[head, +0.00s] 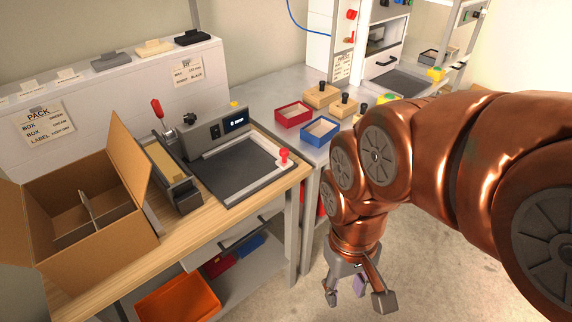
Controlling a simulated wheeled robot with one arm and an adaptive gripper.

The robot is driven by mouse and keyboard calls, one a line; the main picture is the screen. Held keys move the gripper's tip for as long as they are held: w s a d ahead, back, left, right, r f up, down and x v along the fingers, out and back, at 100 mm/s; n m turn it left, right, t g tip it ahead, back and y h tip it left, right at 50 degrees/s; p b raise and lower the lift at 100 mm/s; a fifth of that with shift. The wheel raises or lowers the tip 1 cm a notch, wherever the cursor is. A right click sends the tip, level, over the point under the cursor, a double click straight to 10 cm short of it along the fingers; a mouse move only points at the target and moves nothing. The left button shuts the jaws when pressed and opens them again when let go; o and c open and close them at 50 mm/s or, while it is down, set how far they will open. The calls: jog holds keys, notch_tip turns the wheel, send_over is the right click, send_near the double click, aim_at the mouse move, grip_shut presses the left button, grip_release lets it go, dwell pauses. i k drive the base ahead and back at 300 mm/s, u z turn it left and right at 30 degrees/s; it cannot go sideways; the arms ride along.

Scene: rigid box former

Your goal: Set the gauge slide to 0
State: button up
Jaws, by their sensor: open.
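The gauge appears to be the dark flat plate (238,165) with a pale L-shaped rail along its edge, on the wooden bench. A red knob (284,155), probably the slide's handle, stands upright at the rail's right corner. Any scale marks are too small to read. A grey box with a small lit display (236,122) sits behind the plate; its text is unreadable. My gripper (357,296) is open, pointing down over the floor, right of and lower than the bench. It is well apart from the knob, and nothing is seen held.
A lever device with a red handle (157,108) stands left of the plate. An open carton (85,215) is at the bench's left. Red (293,115) and blue (319,131) trays sit on the grey table behind. An orange bin (178,300) is below. Floor around my gripper is clear.

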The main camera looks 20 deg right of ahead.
aim_at(284, 162)
jog(key=z, duration=0.1)
jog(key=k, duration=0.1)
jog(key=u, duration=1.1)
jog(key=i, duration=0.55)
jog(key=z, duration=0.15)
